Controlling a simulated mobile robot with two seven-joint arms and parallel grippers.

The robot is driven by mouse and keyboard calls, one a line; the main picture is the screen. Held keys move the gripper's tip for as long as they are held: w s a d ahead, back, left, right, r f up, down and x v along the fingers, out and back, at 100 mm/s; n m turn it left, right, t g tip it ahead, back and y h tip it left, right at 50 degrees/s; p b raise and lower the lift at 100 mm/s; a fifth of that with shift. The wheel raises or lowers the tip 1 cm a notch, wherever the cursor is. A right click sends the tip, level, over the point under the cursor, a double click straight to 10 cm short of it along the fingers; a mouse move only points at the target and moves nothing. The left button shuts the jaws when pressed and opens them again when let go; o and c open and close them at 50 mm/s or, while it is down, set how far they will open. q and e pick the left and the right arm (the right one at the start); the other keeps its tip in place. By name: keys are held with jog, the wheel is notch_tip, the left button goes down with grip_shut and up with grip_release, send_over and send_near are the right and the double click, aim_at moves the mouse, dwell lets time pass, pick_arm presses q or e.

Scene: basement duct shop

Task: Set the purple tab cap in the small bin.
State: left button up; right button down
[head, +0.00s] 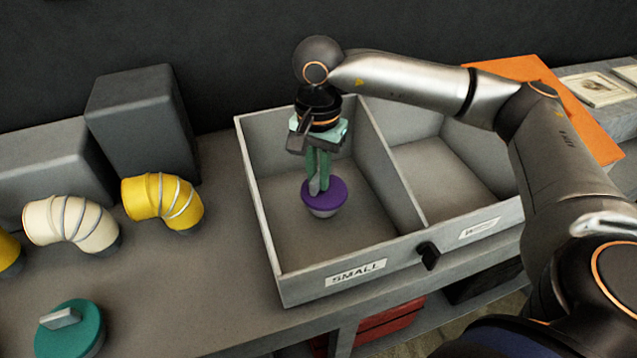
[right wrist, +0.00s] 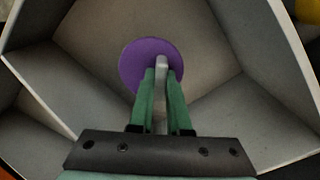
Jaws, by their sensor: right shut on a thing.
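The purple tab cap (head: 334,196) has a round purple top, a pale underside and a grey upright tab. It is inside the small bin (head: 262,215), the left compartment of a grey box labelled SMALL. My right gripper (head: 318,186) points down into this bin, shut on the cap's tab. The right wrist view shows the green fingers (right wrist: 161,78) on both sides of the tab, with the purple disc (right wrist: 140,60) beyond them. I cannot tell whether the cap touches the bin floor. My left gripper is not in view.
A divider (head: 385,160) separates the small bin from the right compartment (head: 440,170), which looks empty. A teal tab cap (head: 70,330), a cream elbow (head: 70,222) and a yellow elbow (head: 160,198) are on the bench to the left. A black knob (head: 427,254) sticks out at the box's front.

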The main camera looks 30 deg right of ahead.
jog(key=shift+s+f, duration=0.1)
jog(key=shift+f, duration=1.25)
jog(key=shift+f, duration=0.1)
jog(key=shift+f, duration=0.15)
jog(key=c, duration=0.9)
grip_release()
jog(key=shift+r, duration=0.2)
notch_tip(320, 180, up, 12)
jog(key=shift+r+b, duration=0.1)
jog(key=shift+b, duration=0.2)
